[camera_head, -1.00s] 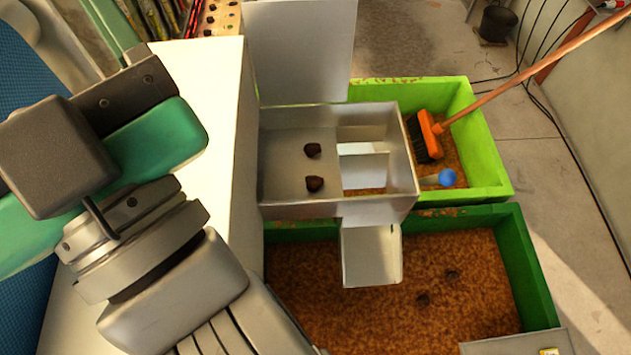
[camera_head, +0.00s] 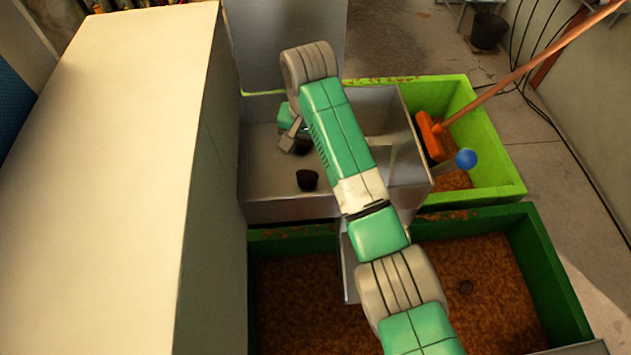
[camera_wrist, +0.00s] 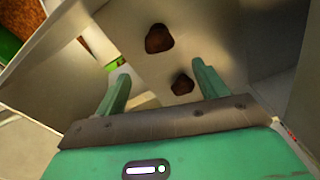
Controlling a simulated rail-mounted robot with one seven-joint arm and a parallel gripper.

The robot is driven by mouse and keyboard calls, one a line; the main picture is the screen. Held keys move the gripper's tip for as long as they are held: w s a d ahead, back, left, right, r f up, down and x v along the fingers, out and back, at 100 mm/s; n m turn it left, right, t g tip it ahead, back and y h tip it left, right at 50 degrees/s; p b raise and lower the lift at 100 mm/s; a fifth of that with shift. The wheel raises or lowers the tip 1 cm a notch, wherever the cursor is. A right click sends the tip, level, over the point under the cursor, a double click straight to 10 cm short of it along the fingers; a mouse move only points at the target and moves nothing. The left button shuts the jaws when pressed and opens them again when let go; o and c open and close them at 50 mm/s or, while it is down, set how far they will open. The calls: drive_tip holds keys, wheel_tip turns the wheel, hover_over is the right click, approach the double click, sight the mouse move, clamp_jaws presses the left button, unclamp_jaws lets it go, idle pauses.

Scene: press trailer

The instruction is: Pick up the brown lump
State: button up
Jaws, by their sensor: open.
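Two brown lumps lie on the floor of the grey metal tray (camera_head: 265,180). The nearer lump (camera_head: 307,180) is in plain view in the head view. The other lump (camera_head: 303,147) is partly hidden by my gripper (camera_head: 290,138), which is down over the tray. In the wrist view the fingers of my gripper (camera_wrist: 161,70) are apart with nothing held. One lump (camera_wrist: 182,83) appears between them, closer to the right finger. The larger-looking lump (camera_wrist: 159,39) appears beyond the fingertips.
Tray walls surround the gripper, with a tall panel (camera_head: 290,45) behind. A light-green bin (camera_head: 500,165) with an orange broom (camera_head: 428,135) and blue ball (camera_head: 466,159) stands right. A dark-green bin (camera_head: 535,260) of brown granules is in front. A white cabinet (camera_head: 110,150) stands left.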

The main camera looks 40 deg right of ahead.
sight(308, 174)
drive_tip(key=shift+s+f, duration=0.4)
drive_tip(key=shift+f, duration=0.05)
drive_tip(key=shift+s+a+f+p, duration=0.1)
drive_tip(key=shift+a+f+p, duration=0.15)
drive_tip(key=shift+f, duration=1.7)
drive_tip(key=shift+a+f+p, duration=0.1)
drive_tip(key=shift+a+f, duration=0.2)
drive_tip(key=shift+f, duration=1.65)
drive_tip(key=c, duration=1.1)
